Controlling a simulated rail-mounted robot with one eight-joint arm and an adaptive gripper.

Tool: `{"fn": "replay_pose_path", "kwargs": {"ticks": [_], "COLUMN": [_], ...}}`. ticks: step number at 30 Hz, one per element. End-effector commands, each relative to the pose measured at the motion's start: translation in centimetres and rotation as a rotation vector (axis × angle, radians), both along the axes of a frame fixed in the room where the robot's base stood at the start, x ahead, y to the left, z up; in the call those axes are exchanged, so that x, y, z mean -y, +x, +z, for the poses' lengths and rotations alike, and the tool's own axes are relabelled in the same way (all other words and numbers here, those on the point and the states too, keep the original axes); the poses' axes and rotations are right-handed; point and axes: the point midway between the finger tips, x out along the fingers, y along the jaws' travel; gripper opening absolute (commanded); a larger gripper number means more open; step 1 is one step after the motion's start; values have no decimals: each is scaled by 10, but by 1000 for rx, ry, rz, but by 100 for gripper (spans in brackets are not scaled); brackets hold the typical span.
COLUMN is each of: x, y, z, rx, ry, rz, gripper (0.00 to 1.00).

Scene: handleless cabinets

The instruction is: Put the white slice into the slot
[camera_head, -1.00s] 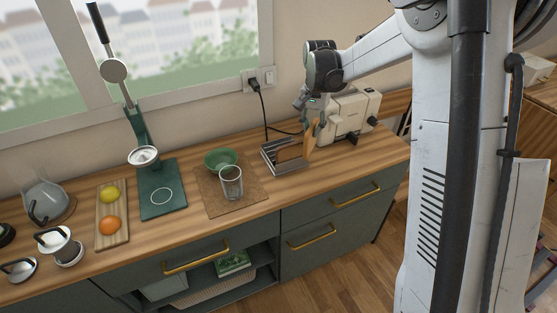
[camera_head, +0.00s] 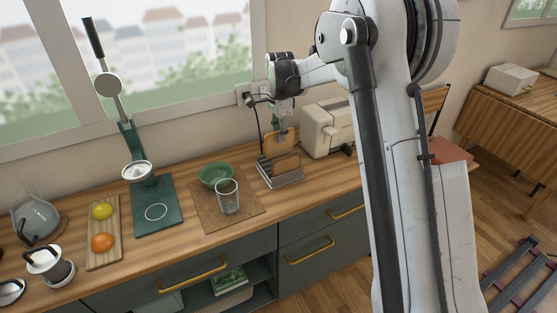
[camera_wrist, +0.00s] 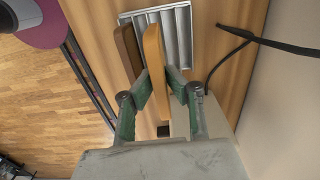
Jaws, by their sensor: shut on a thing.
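My gripper (camera_head: 283,127) points down behind the metal rack and is shut on a light tan-orange slice (camera_head: 281,142), the lighter of two slices. In the wrist view my gripper (camera_wrist: 159,76) has this slice (camera_wrist: 153,52) upright between its green-sided fingers. A darker brown slice (camera_head: 287,164) stands in the slotted metal rack (camera_head: 284,182); it also shows left of the held slice in the wrist view (camera_wrist: 127,45). The held slice overlaps the rack (camera_wrist: 178,28) in that view; whether its lower edge is inside a slot is hidden. No slice looks plainly white.
A cream toaster (camera_head: 322,131) stands right of the rack, partly behind my arm. A green bowl (camera_head: 216,174) and a glass (camera_head: 228,198) sit on a mat to the left. A black cable (camera_wrist: 265,40) runs near the rack by the wall.

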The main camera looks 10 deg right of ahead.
Motion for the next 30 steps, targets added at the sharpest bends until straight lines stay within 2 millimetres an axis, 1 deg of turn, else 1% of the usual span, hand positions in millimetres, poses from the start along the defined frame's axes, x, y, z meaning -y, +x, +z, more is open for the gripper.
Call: {"fn": "replay_pose_path", "kwargs": {"ticks": [1, 3, 6, 11, 18, 30], "x": [0, 0, 0, 0, 0, 0], "y": [0, 0, 0, 0, 0, 0], "z": [-9, -20, -30, -39, -69, -75], "rx": [0, 0, 0, 0, 0, 0], "ry": [0, 0, 0, 0, 0, 0], "rz": [0, 1, 1, 2, 2, 2], "gripper": [0, 0, 0, 0, 0, 0]}}
